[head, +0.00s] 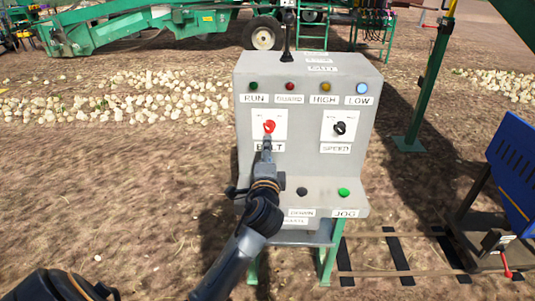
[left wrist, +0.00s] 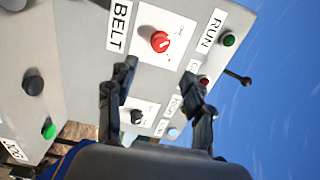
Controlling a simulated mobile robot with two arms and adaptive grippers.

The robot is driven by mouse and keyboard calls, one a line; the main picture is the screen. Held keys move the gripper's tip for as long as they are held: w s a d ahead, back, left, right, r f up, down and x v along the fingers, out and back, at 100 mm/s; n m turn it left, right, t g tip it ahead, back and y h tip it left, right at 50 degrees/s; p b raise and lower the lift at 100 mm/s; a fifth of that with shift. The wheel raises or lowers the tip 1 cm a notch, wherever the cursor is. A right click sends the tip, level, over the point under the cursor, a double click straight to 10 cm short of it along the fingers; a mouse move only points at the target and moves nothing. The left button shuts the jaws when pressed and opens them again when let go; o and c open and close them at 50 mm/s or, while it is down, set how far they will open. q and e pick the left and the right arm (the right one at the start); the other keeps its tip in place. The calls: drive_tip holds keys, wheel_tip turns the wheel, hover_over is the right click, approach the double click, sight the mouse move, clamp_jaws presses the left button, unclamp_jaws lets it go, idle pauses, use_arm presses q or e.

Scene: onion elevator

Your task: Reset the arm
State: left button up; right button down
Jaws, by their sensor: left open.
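The grey control box (head: 305,170) stands in the middle of the head view. Its red BELT knob (head: 269,126) sits on a white plate at the left, and the black SPEED knob (head: 339,128) is at the right. My left gripper (head: 266,150) is just below the red knob in the head view. In the left wrist view, my left gripper (left wrist: 162,85) is open and empty, with its fingers apart. The red knob (left wrist: 160,41) shows beyond the fingertips, not between them. My right gripper is in neither view.
A lever (head: 287,38) stands on top of the box. The LOW lamp (head: 362,88) looks lit pale blue. A green JOG button (head: 343,193) is on the lower ledge. A green post (head: 425,85) and a blue panel (head: 515,165) stand to the right. Open soil lies left.

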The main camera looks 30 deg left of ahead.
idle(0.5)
use_arm(q)
drive_tip(key=s+d+f+n+g+h, duration=0.45)
drive_tip(key=s+f, duration=0.75)
drive_tip(key=f, duration=0.3)
drive_tip(key=s+d+f+n+g+h, duration=0.2)
drive_tip(key=s+d+f, duration=0.15)
drive_tip(key=s, duration=0.35)
drive_tip(key=s+d+f+n+g+h, duration=0.1)
drive_tip(key=s+d+f+g+h, duration=0.2)
drive_tip(key=s, duration=0.4)
drive_tip(key=s+d+f+n+g, duration=0.2)
drive_tip(key=s+d+f, duration=0.1)
drive_tip(key=s+d, duration=0.3)
wheel_tip(320, 180, down, 23)
drive_tip(key=s+g, duration=0.2)
drive_tip(key=s+a+f, duration=0.2)
drive_tip(key=s+f, duration=0.6)
drive_tip(key=f, duration=0.1)
drive_tip(key=s+a+f, duration=0.2)
drive_tip(key=s+f, duration=0.6)
drive_tip(key=s, duration=0.1)
drive_tip(key=shift+f+g, duration=0.35)
drive_tip(key=shift+f, duration=0.05)
drive_tip(key=shift+m, duration=0.25)
